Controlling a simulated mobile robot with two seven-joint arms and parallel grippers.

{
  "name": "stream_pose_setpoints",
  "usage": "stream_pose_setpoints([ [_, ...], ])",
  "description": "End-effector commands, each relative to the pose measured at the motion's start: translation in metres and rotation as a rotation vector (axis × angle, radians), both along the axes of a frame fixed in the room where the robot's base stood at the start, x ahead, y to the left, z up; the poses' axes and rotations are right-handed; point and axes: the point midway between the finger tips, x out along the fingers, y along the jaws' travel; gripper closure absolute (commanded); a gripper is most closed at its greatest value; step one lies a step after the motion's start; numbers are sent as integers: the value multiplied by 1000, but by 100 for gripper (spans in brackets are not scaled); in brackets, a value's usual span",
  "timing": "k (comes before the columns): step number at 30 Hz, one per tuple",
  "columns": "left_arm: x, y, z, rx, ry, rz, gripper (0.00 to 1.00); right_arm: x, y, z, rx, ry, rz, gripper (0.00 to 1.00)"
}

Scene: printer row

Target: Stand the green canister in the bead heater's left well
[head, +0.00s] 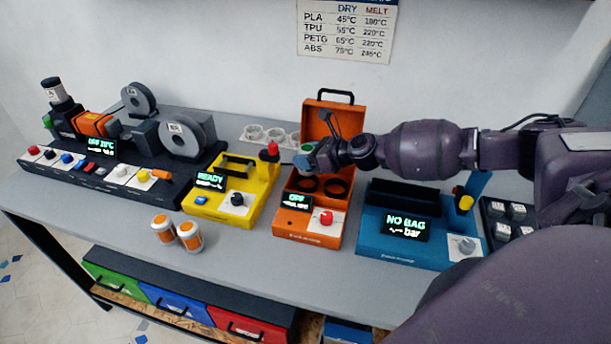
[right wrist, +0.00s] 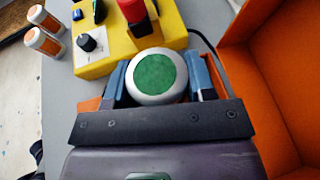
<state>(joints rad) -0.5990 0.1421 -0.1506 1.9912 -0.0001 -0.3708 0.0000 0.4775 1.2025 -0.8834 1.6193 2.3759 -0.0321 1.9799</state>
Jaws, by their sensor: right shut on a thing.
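The green canister shows in the right wrist view as a white round top with a green disc (right wrist: 157,75), between the two blue-padded fingers of my right gripper (right wrist: 158,82). In the head view my right gripper (head: 312,157) reaches in from the right and is shut on the canister, whose green top (head: 308,147) shows at the fingertips. They are over the back left part of the orange bead heater (head: 311,228). The heater's left well (head: 307,184) and right well (head: 337,188) are dark rings; its lid (head: 318,118) stands open behind. The canister's lower part is hidden. My left gripper is not in view.
A yellow device (head: 228,203) stands left of the heater and a blue device (head: 397,245) right of it. Two orange-and-white canisters (head: 163,227) (head: 190,236) stand on the grey table in front. A white holder (head: 254,132) is behind. The table's front is mostly clear.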

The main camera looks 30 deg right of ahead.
Motion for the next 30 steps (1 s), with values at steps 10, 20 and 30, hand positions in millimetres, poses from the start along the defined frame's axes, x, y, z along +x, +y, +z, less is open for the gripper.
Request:
stream_pose_setpoints([
  [10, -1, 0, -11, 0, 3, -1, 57, 0, 0, -26, 0, 0, -1, 76],
  [20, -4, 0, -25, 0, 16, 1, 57, 1, 0, -54, -1, -3, 0, 76],
  [30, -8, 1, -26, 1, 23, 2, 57, 0, 0, -57, -1, -2, 0, 47],
])
